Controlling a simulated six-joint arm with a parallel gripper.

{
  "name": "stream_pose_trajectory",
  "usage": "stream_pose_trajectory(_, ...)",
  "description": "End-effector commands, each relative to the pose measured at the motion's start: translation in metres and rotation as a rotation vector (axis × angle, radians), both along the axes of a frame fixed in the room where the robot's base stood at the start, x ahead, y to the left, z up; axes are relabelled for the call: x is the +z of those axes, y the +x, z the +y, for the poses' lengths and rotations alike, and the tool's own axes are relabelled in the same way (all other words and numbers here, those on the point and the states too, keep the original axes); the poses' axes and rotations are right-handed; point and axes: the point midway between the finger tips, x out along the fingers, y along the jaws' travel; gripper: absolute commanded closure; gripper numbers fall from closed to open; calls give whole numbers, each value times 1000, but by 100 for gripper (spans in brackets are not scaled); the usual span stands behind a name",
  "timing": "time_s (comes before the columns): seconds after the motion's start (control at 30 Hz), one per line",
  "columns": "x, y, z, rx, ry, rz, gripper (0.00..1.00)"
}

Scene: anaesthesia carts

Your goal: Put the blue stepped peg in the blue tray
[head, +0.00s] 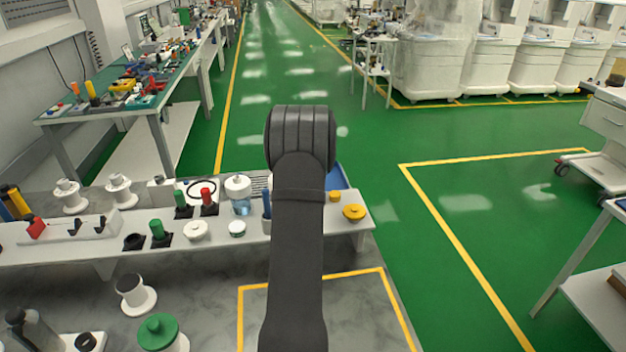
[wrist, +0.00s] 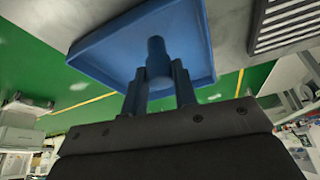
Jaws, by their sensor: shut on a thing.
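In the wrist view, my gripper (wrist: 158,76) is shut on the blue stepped peg (wrist: 156,52), which shows between the two fingers. The blue tray (wrist: 100,48) fills the view behind the peg, with its raised rim showing. The peg overlaps the tray in this view; I cannot tell whether they touch. In the head view, the blue tray (head: 337,177) shows only as a corner to the right of my arm, which hides the rest of it, my gripper and the peg.
A grey slotted grille (wrist: 285,22) lies beside the tray in the wrist view. On the white shelf (head: 70,258) stand a lidded jar (head: 239,190), red (head: 208,197) and green (head: 180,200) pegs and yellow knobs (head: 353,212). The green floor (head: 440,140) beyond is open.

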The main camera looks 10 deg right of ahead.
Motion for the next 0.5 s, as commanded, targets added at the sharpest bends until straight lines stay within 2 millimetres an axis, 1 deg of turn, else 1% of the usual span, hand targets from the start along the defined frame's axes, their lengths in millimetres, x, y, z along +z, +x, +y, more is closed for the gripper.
stream_pose_trajectory(0.03,-9,-1,0,0,1,3,96)
stream_pose_trajectory(0.1,-15,0,0,0,0,1,96)
stream_pose_trajectory(0.37,-16,0,0,0,0,0,96)
stream_pose_trajectory(0.47,-19,-1,0,0,0,1,96)
stream_pose_trajectory(0.5,-19,0,0,0,0,1,68)
